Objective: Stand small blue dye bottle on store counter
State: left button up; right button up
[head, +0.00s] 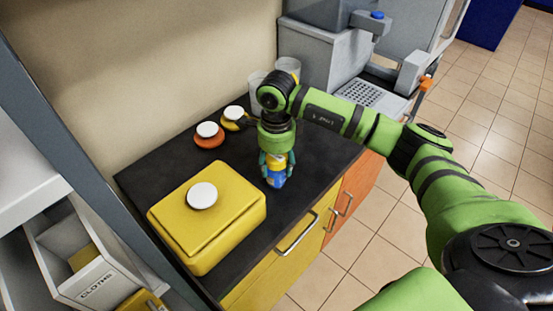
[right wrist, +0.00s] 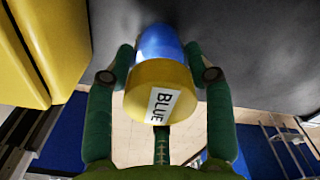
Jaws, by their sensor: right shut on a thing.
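The small blue dye bottle (head: 276,180) has a blue body and a yellow cap. In the right wrist view the bottle's cap (right wrist: 160,92) carries a white label reading BLUE. My right gripper (head: 275,160) points down and is shut on the bottle, with one finger on each side of it. The bottle looks upright, at or just above the dark store counter (head: 150,177), near its front edge; I cannot tell whether its base touches. My left gripper is not in view.
A yellow box (head: 232,222) with a white knob stands left of the bottle. Behind are a red-orange white-topped container (head: 209,141), a similar yellow one (head: 230,125) and clear cups (head: 256,80). A grey machine (head: 325,55) stands at the back right. Some bare counter surrounds the bottle.

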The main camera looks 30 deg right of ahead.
jog(key=shift+f+b, duration=0.2)
jog(key=shift+b, duration=0.1)
jog(key=o, duration=1.3)
jog(key=shift+r, duration=0.5)
notch_tip(320, 180, up, 12)
jog(key=b, duration=0.2)
jog(key=shift+f+b, duration=0.25)
jog(key=shift+b, duration=0.1)
